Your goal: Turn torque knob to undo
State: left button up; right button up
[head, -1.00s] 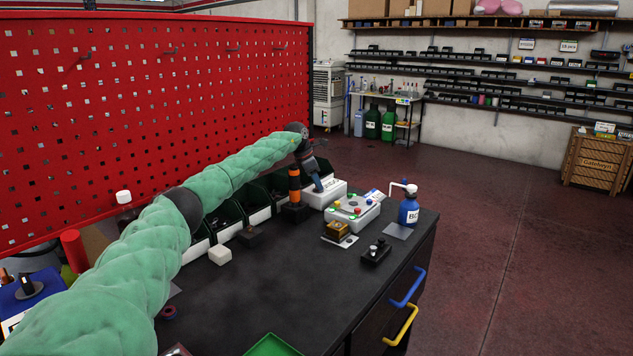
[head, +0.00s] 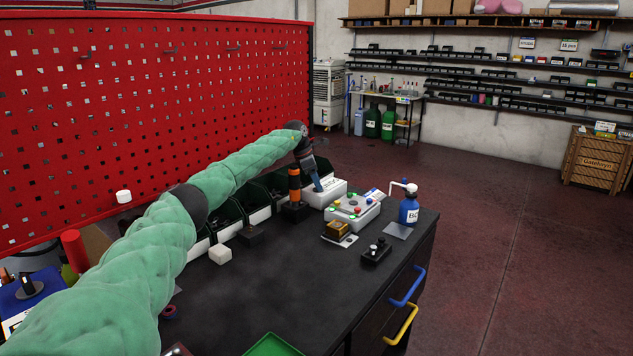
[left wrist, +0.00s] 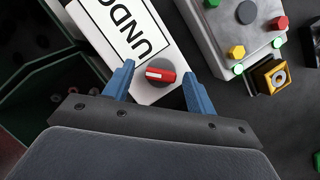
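The torque knob (left wrist: 160,73) is a red bar on a grey round base, on a white box (left wrist: 143,27) with a black-framed label that reads "UNDO" in part. In the left wrist view my left gripper (left wrist: 158,78) is open. Its two blue fingers stand on either side of the knob, apart from it. In the head view my left gripper (head: 314,178) points down at the white box (head: 325,194) at the back of the table; the knob is hidden there. My right gripper is in no view.
A grey fixture (head: 353,210) with coloured knobs stands right beside the white box. A black-and-orange post (head: 295,187) stands close on the left. Green bins (head: 227,215) line the back. A blue bottle (head: 409,211) stands at the right. The black tabletop (head: 275,280) in front is mostly clear.

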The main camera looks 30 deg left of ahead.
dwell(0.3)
pick_arm(q)
jog(key=b+v, duration=0.1)
jog(key=v, duration=0.6)
jog(key=shift+r, duration=0.35)
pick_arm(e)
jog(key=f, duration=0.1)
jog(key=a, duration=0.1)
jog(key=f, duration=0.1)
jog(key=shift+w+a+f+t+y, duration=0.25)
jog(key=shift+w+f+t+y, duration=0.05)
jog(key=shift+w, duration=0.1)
pick_arm(q)
jog(key=shift+a, duration=0.1)
